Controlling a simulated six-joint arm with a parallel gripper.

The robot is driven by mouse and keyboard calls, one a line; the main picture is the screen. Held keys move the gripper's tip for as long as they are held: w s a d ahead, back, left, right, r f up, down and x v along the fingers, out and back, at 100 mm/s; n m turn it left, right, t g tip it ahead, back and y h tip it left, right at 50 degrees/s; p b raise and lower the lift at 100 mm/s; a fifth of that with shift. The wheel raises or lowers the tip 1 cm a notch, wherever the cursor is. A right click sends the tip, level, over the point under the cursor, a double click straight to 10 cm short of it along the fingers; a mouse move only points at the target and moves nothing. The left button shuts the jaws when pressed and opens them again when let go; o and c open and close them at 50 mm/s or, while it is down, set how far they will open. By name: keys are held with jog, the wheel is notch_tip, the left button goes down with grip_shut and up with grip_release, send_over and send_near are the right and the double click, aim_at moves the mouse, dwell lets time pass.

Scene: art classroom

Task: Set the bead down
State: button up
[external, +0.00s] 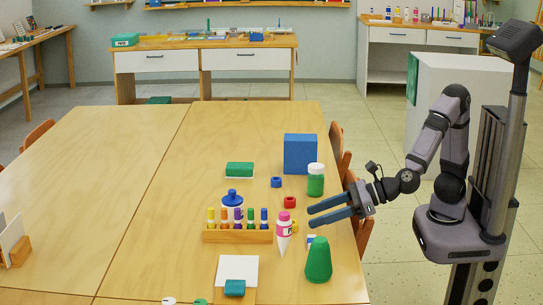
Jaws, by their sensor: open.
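Two small bead-like pieces lie on the wooden table: a red one (289,202) and a blue one (276,182). I cannot tell which is the task's bead. My gripper (311,215) reaches in from the right, its two blue fingers apart and pointing left. No bead shows between them. The red bead is just behind and left of the fingertips; the blue bead is farther back. Both appear to rest on the tabletop.
A green cone (318,262) and a pink-capped white bottle (284,234) stand close to the fingers. A green jar (315,182) and blue cube (300,154) stand behind. A wooden rack (238,237) of colored markers is left. The table's left half (90,200) is mostly clear.

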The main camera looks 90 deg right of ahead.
aim_at(296, 222)
jog(key=shift+b+x, duration=0.35)
jog(key=shift+x, duration=2.7)
jog(key=c, duration=1.2)
jog(key=shift+r, duration=0.1)
notch_tip(296, 222, up, 10)
jog(key=p, duration=0.4)
